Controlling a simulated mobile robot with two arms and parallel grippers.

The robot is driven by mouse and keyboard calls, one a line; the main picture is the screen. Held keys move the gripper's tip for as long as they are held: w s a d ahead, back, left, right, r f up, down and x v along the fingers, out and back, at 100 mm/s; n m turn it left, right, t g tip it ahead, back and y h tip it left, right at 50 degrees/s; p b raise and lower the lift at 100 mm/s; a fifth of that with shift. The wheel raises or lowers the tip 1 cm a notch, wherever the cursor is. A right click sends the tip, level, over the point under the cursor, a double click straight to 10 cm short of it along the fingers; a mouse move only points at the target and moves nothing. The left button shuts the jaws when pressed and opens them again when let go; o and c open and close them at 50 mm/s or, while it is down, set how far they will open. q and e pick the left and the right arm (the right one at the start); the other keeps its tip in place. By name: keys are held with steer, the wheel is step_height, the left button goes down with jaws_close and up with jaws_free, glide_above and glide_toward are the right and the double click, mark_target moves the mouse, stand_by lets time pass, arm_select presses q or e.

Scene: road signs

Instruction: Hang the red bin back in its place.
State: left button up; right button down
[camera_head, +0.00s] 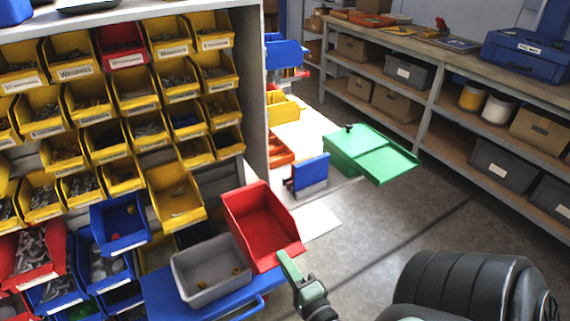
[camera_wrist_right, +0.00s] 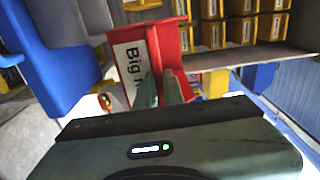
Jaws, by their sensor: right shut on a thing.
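The red bin (camera_head: 262,222) is empty and hangs in the air in front of the rack's right end, tilted, its open top toward the head camera. My right gripper (camera_head: 287,265) is shut on its front edge. In the right wrist view, the fingers (camera_wrist_right: 160,90) grip the red bin (camera_wrist_right: 130,62) beside its white label, which reads "Big" and more. The storage rack (camera_head: 255,90) holds rows of mostly yellow bins; bare grey gaps show at the left and in the middle. Other red bins sit in its top row (camera_head: 121,46) and lower left (camera_head: 32,252). My left gripper is out of view.
A grey bin (camera_head: 208,272) stands on a blue cart or tray (camera_head: 160,290) just left of and below the held bin. Shelves line the right; the floor between is clear.

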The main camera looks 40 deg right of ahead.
steer(key=x, duration=0.2)
steer(key=shift+w+r, duration=0.15)
steer(key=shift+w, duration=0.2)
steer(key=shift+x, duration=1.1)
glide_toward(246, 204)
steer(key=shift+x, duration=1.3)
steer(key=shift+b+x, duration=0.75)
steer(key=shift+x, duration=3.4)
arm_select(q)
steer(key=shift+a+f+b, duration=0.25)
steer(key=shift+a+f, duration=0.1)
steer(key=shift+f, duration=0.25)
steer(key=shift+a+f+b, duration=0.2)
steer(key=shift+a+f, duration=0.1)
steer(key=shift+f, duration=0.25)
arm_select(e)
steer(key=shift+x, duration=1.6)
steer(key=shift+a, duration=0.1)
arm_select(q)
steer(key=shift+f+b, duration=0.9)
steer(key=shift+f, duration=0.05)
arm_select(e)
steer(key=shift+f, duration=0.9)
